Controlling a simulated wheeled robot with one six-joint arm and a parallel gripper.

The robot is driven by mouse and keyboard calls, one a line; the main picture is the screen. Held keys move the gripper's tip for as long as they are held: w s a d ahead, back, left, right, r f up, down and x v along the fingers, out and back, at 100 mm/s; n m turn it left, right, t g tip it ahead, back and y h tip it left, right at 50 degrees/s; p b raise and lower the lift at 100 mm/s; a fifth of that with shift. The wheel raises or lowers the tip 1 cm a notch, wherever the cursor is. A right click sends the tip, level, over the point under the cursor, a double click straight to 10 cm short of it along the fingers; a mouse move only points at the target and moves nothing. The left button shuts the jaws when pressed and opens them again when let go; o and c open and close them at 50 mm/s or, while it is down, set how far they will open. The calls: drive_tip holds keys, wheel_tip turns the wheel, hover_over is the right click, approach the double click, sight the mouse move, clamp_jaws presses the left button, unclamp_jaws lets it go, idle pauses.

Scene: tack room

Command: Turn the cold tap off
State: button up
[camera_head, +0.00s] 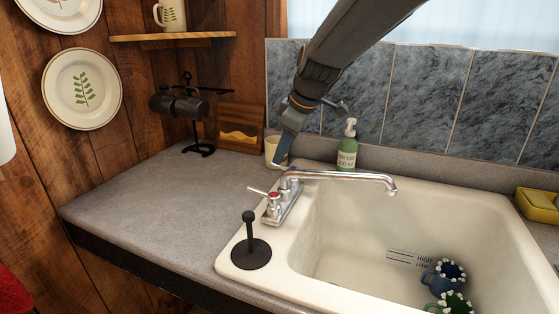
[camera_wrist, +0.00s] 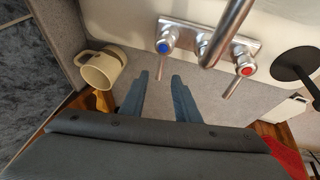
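The chrome faucet (camera_head: 340,176) stands on the left rim of the cream sink (camera_head: 420,187). In the wrist view, the cold tap (camera_wrist: 163,46) has a blue-marked cap, and its short lever points down toward my gripper (camera_wrist: 160,76). My gripper is open, with its two blue-grey fingers either side of the lever's end; I cannot tell whether they touch it. The hot tap (camera_wrist: 246,69), marked red, is to the right of the spout (camera_wrist: 228,30). In the head view, my gripper (camera_head: 283,150) hangs above the faucet's far end, and the cold tap is largely hidden.
A cream mug (camera_wrist: 102,68) stands close to my fingers. A black upright holder (camera_head: 251,250) is on the near rim. Blue and green mugs (camera_head: 443,277) lie in the sink. The grey counter (camera_head: 160,203) at left is mostly clear.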

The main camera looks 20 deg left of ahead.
drive_tip(key=v, duration=0.4)
drive_tip(key=shift+b, duration=0.35)
